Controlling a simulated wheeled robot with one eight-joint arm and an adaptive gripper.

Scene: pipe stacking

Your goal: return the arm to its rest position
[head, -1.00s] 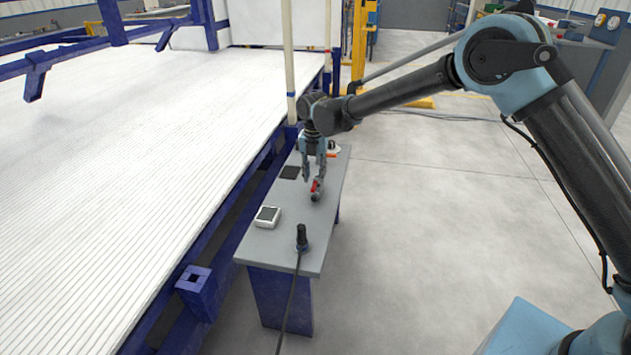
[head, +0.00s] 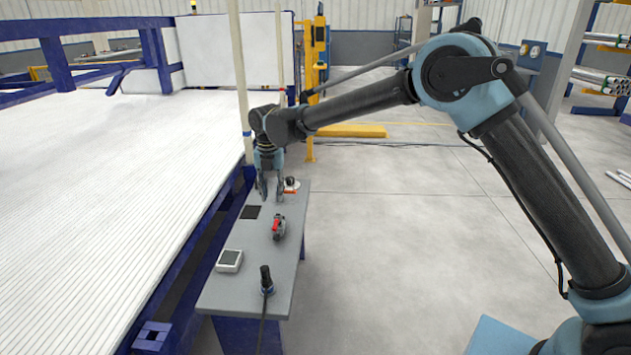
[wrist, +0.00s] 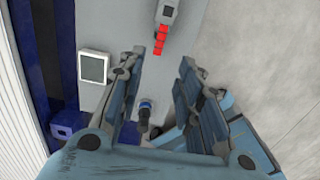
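My gripper (head: 271,196) hangs pointing down over the grey side table (head: 237,292) in the head view. Its two fingers are apart, with nothing between them. In the wrist view my gripper (wrist: 160,58) also shows open and empty. A grey tool with a red handle (head: 278,227) lies on the table, below the fingertips in the head view and clear of them. Its red part (wrist: 161,40) shows beyond the fingertips in the wrist view. My arm reaches in from the right, bent at a high elbow.
A small white device (head: 229,261), a dark corded tool (head: 266,280) and a black pad (head: 251,212) sit on the table. A large white ribbed bed (head: 110,190) with a blue frame runs along the left. Open floor (head: 400,230) lies to the right.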

